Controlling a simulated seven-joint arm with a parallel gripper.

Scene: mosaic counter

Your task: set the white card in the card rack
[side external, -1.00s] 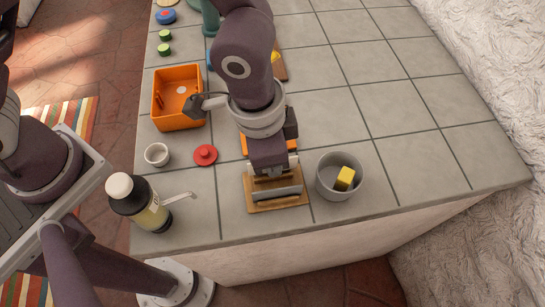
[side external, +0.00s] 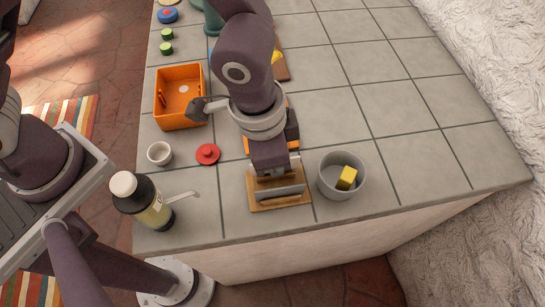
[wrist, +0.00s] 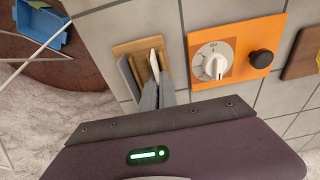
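The card rack (side external: 292,201) is a tan wooden base near the counter's front edge, with a grey upright plate along it; it also shows in the wrist view (wrist: 122,48). My gripper (side external: 276,174) points down directly over the rack. In the wrist view, the two grey fingers of my gripper (wrist: 157,86) are close together at the rack. The thin white card (wrist: 154,64) stands upright between the fingertips, beside the grey plate (wrist: 128,76). The fingers look closed on it. The card's lower edge is hidden, so I cannot tell how deep it sits.
A grey round bin (side external: 328,187) with a yellow block stands just right of the rack. A red lidded piece (side external: 207,154), a white cup (side external: 159,153) and a dark bottle (side external: 140,202) are to the left. An orange knob panel (wrist: 235,72) lies behind the rack. The right counter is clear.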

